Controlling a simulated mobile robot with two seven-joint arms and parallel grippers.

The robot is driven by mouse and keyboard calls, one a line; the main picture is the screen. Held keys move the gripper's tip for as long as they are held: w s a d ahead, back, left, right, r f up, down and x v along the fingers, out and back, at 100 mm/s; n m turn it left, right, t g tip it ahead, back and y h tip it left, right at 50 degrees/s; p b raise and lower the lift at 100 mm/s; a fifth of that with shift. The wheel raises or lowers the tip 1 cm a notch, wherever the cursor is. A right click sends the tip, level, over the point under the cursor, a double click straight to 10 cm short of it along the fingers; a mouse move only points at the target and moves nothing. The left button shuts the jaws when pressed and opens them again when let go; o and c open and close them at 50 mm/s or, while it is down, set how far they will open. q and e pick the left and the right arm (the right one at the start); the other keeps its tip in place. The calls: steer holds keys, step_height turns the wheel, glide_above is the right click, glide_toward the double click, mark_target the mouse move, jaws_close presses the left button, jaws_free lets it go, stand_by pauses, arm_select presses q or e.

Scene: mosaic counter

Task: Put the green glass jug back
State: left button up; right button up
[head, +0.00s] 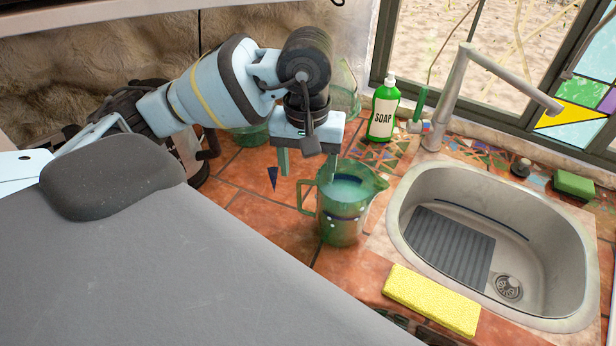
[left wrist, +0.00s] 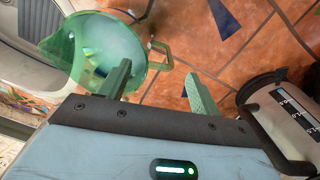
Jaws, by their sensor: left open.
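The green glass jug (head: 343,222) stands upright on the terracotta tiles, left of the sink. Its spout points right and its handle (head: 304,197) points left. My left gripper (head: 307,166) is open and empty, pointing down above the handle side of the jug. In the left wrist view the jug (left wrist: 97,50) is at the upper left, and its handle appears in the gap between the fingers of my left gripper (left wrist: 160,72). I cannot tell how far below the fingertips the handle is. My right gripper is not in view.
The sink (head: 400,205) lies right of the jug, with a yellow sponge (head: 430,299) in front. A soap bottle (head: 383,115) and tap (head: 445,105) stand behind. Other green glassware (head: 252,136) is behind my arm.

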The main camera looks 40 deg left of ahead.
arm_select(q)
steer(key=shift+r, duration=1.55)
stand_by(0.4)
